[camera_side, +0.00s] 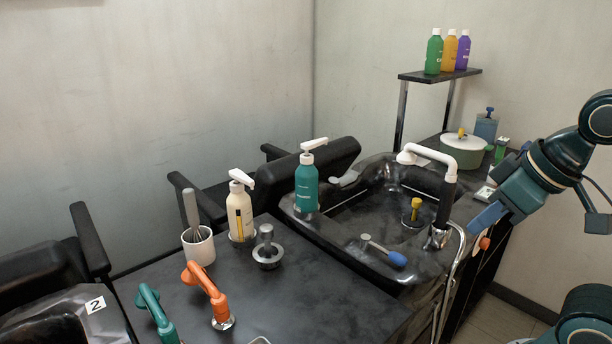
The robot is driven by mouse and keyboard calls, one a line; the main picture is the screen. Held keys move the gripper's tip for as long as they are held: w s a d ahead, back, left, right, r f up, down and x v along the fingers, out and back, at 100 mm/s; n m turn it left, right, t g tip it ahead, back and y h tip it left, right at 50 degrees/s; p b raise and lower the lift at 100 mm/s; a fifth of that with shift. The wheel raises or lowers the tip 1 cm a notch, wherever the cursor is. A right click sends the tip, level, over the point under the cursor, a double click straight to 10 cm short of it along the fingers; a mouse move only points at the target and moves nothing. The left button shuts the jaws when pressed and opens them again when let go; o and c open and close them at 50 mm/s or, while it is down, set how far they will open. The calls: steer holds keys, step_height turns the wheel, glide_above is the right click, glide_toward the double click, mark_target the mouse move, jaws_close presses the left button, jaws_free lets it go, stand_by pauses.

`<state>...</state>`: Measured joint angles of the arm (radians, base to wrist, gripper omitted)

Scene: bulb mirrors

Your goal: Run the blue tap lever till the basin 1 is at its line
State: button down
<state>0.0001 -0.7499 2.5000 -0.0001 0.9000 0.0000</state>
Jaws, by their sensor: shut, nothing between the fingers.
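The blue tap lever (397,258) is a metal arm with a blue end, on the near rim of the black basin (345,219) in the middle. No number is readable on this basin; the one at lower left carries a 2. A yellow-topped piece (416,204) stands inside the basin. I cannot make out a fill line or a water level. My gripper (482,218) is shut and empty, right of the basin beside the tap column, well apart from the blue lever. An orange knob (484,243) shows just below my gripper.
A white shower head (440,158) arches over the basin's right side, its hose hanging in front. A teal pump bottle (306,188) stands on the left rim. Orange (208,290) and teal (152,310) handles, a cream bottle (241,210) and a whisk cup (198,246) stand on the left counter.

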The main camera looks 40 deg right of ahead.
steer(key=c, duration=1.4)
jaws_free()
steer(key=shift+w, duration=0.15)
steer(key=shift+o, duration=0.2)
steer(key=g, duration=0.6)
glide_toward(399, 255)
steer(key=shift+f, duration=0.2)
steer(key=shift+f, duration=3.9)
steer(key=shift+s+f, duration=0.2)
steer(key=shift+f, duration=0.2)
